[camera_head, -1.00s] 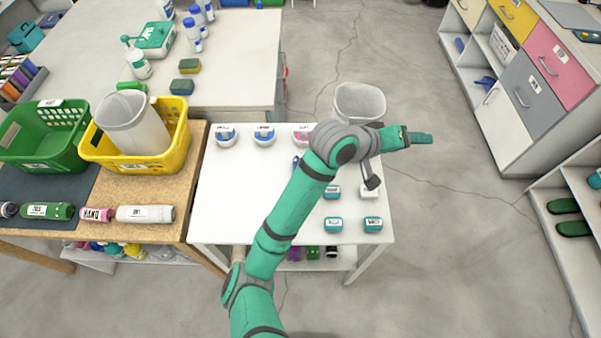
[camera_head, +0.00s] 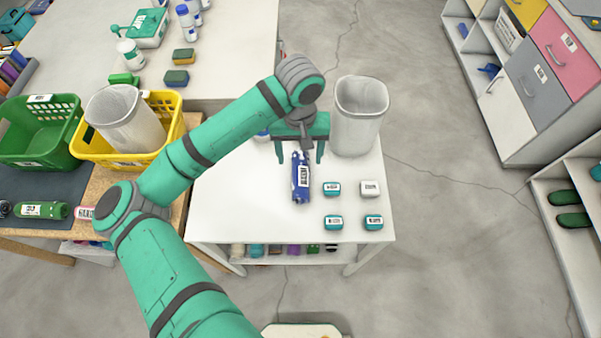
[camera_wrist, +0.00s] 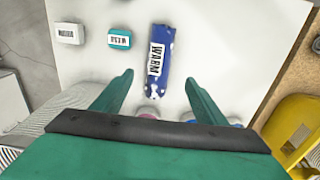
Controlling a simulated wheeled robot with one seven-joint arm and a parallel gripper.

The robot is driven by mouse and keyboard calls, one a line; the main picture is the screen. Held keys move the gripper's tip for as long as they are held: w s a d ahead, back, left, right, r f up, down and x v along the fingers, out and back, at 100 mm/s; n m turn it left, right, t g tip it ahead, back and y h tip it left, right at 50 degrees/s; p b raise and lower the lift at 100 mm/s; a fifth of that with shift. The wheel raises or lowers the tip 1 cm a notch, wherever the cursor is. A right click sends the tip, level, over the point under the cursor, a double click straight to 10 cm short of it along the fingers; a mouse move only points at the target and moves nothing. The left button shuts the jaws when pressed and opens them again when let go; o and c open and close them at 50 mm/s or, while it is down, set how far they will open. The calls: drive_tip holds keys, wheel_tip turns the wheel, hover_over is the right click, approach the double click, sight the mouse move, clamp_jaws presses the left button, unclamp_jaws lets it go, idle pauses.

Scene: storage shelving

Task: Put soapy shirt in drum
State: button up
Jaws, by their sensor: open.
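A rolled blue cloth with white foam-like spots and a white label (camera_head: 301,178), apparently the soapy shirt, lies on the white table. It also shows in the wrist view (camera_wrist: 160,58), its label reading "WARM". My gripper (camera_head: 300,158) points down over the far end of the roll, open and empty. In the wrist view the gripper's fingers (camera_wrist: 159,80) are spread on either side of the roll's near end, not closed on it. A grey-white bin (camera_head: 360,118), possibly the drum, stands at the table's back right. Nothing labelled as a drum is visible.
Small labelled teal blocks (camera_head: 333,222) and a white one (camera_head: 370,188) lie right of the roll. A yellow basket (camera_head: 168,105) holding another white bin (camera_head: 124,118) and a green basket (camera_head: 40,135) stand left. The table's left part looks clear.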

sight(300, 172)
wheel_tip(300, 172, down, 4)
drive_tip(key=shift+w+f, duration=0.15)
drive_tip(key=shift+s+f, duration=0.2)
drive_tip(key=shift+f, duration=2.1)
drive_tip(key=shift+c, duration=0.6)
drive_tip(key=c, duration=1.2)
